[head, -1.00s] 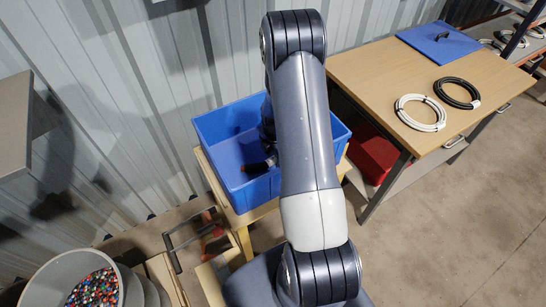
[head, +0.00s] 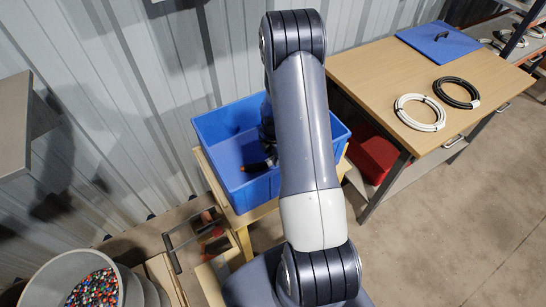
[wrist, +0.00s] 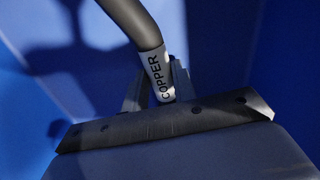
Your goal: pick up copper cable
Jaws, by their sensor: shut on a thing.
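The copper cable (wrist: 140,22) is a thick dark grey piece with a white band reading COPPER. In the wrist view it runs from the top edge down between the fingers of my gripper (wrist: 158,88). My gripper is shut on it close to the label. The blue bin (head: 225,121) surrounds them. In the head view a small dark piece with an orange-brown tint (head: 260,164) shows inside the bin beside my arm, likely part of the cable. My arm hides most of the gripper there.
The bin stands on a small wooden stand (head: 240,218) against a corrugated wall. A wooden table (head: 385,75) at right holds a white coil (head: 420,125), a black coil (head: 457,104) and a blue lid (head: 440,42). A red box (head: 372,158) sits below. A bucket of coloured granules (head: 62,268) stands at lower left.

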